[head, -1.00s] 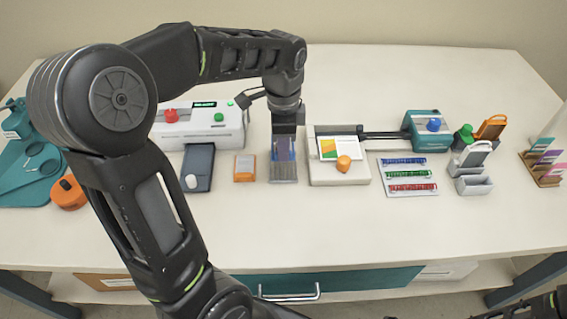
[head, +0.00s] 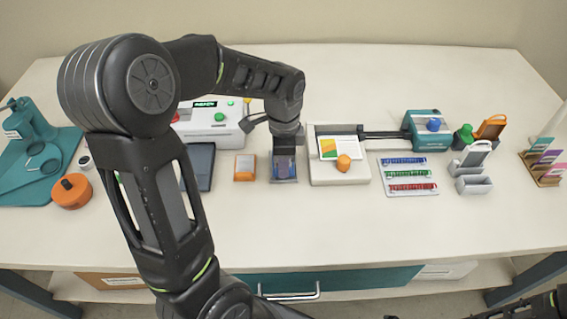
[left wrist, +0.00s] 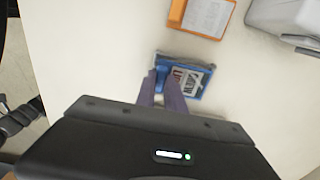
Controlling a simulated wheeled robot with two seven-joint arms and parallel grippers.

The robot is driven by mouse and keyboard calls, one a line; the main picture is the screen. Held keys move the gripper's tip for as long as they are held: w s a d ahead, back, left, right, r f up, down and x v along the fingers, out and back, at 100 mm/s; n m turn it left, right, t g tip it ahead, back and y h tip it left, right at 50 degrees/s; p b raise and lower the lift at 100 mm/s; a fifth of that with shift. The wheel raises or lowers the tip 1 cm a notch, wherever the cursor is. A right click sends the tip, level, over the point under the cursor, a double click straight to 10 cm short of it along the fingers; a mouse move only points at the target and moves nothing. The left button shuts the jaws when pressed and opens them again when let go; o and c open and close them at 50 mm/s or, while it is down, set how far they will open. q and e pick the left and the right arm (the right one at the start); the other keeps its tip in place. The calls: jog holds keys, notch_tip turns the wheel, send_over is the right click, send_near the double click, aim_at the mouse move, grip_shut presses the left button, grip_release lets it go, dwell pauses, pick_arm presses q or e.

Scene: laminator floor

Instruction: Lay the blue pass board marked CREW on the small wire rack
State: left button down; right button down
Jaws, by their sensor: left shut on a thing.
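The blue pass board (head: 286,168) is in my left gripper (head: 285,152), in the middle of the table. In the left wrist view the board (left wrist: 196,80) shows a pale label with dark print, too blurred to read fully. The fingers (left wrist: 168,92) are shut on its near edge. The small grey wire rack (head: 284,180) is directly below and around the board in the head view. I cannot tell whether the board touches it. Part of the rack is hidden by the board and gripper. My right gripper is not shown.
A pale base with a colourful card (head: 340,148) and an orange knob is close right. A white laminator (head: 212,128) is behind left. The table front is clear.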

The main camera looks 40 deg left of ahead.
pick_arm(q)
jog(key=shift+f, duration=0.15)
jog(key=c, duration=1.4)
grip_release()
jog(key=shift+c, duration=0.2)
notch_tip(320, 180, up, 12)
jog(key=shift+r+b, duration=0.2)
jog(key=shift+b, duration=0.15)
